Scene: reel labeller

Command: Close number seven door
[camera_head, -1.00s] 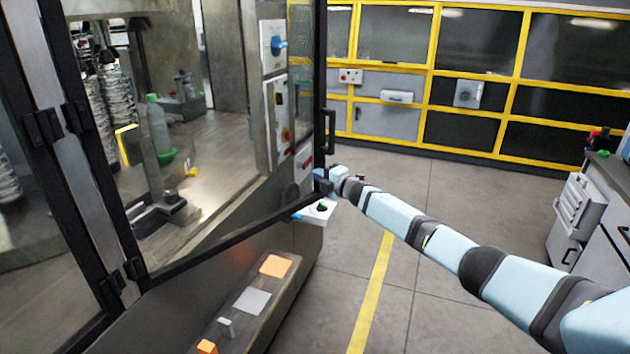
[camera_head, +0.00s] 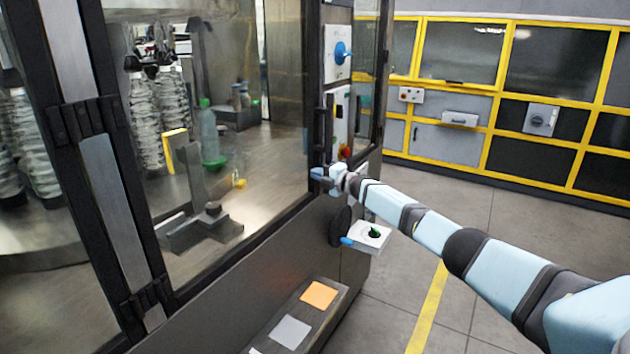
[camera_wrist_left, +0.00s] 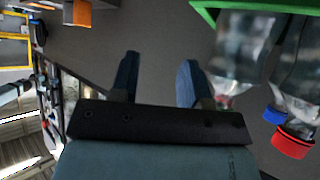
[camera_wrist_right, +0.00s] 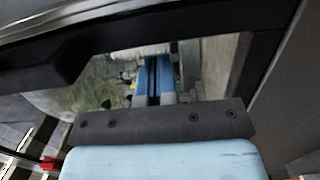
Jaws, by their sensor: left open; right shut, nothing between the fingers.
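The door (camera_head: 235,130) is a clear panel in a black frame, hinged at its left side, with a black handle (camera_head: 327,122) at its free edge. No number seven is readable on it. My right gripper (camera_head: 317,174) is shut and empty at the lower free corner of the door frame, seemingly against it. I cannot tell whether the door is fully flush with the machine. The right wrist view shows its shut fingers (camera_wrist_right: 157,78) close to the frame. My left gripper (camera_wrist_left: 157,78) is open and empty, outside the head view.
A control panel with a blue knob (camera_head: 342,52) stands right of the door. A white box with a green button (camera_head: 373,234) juts out below my right gripper. Bottles (camera_wrist_left: 240,50) by a green edge lie near my left gripper. Open floor (camera_head: 400,300) lies to the right.

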